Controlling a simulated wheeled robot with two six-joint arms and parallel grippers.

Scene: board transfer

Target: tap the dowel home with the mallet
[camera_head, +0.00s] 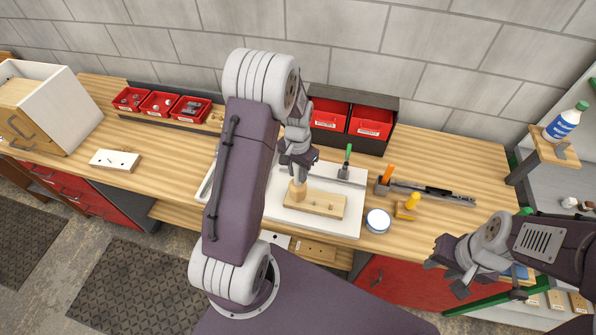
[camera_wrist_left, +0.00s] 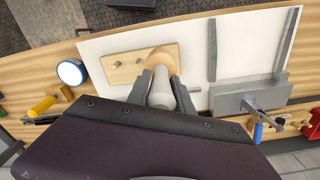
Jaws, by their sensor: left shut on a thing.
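My left gripper (camera_head: 298,168) is shut on the mallet's pale handle (camera_wrist_left: 161,92), over the white mat (camera_head: 344,228). The mallet's round wooden head (camera_head: 297,193) hangs below the fingers, over the left end of a wooden board (camera_head: 325,205). In the left wrist view the head (camera_wrist_left: 160,59) covers one end of the board (camera_wrist_left: 130,64). Any dowel under the head is hidden, and contact is unclear. My right gripper (camera_head: 446,278) is open and empty at the lower right.
A grey clamp-like fixture (camera_wrist_left: 250,97) lies on the mat. Red bins (camera_head: 371,119) line the back. A drilled white block (camera_head: 115,160) lies on clear bench at left.

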